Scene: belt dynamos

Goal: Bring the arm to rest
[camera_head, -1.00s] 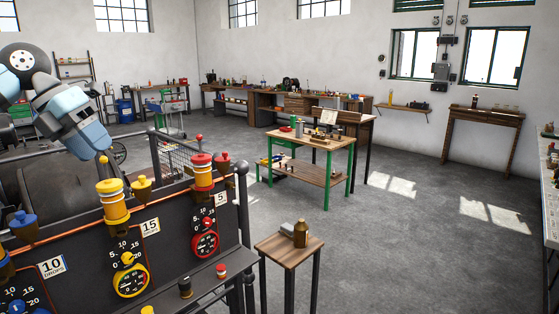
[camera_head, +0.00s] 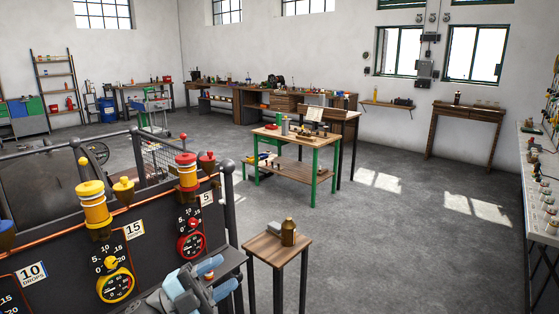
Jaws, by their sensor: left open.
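My left gripper (camera_head: 213,276) shows at the bottom of the head view, with light blue fingers that are apart and nothing seen between them. It is in front of the lower right part of the black dynamo panel (camera_head: 150,240), near its side shelf. Whether it touches the panel cannot be told. The panel bears a yellow oiler (camera_head: 93,207), a red oiler (camera_head: 187,175), a yellow gauge (camera_head: 115,285) and a red gauge (camera_head: 191,244). My right gripper is not in view.
A small wooden stool (camera_head: 276,248) with a brown bottle (camera_head: 288,232) and a grey block stands right of the gripper. A green-legged table (camera_head: 300,165) stands behind it. A long bench (camera_head: 545,215) runs along the right edge. The floor between is clear.

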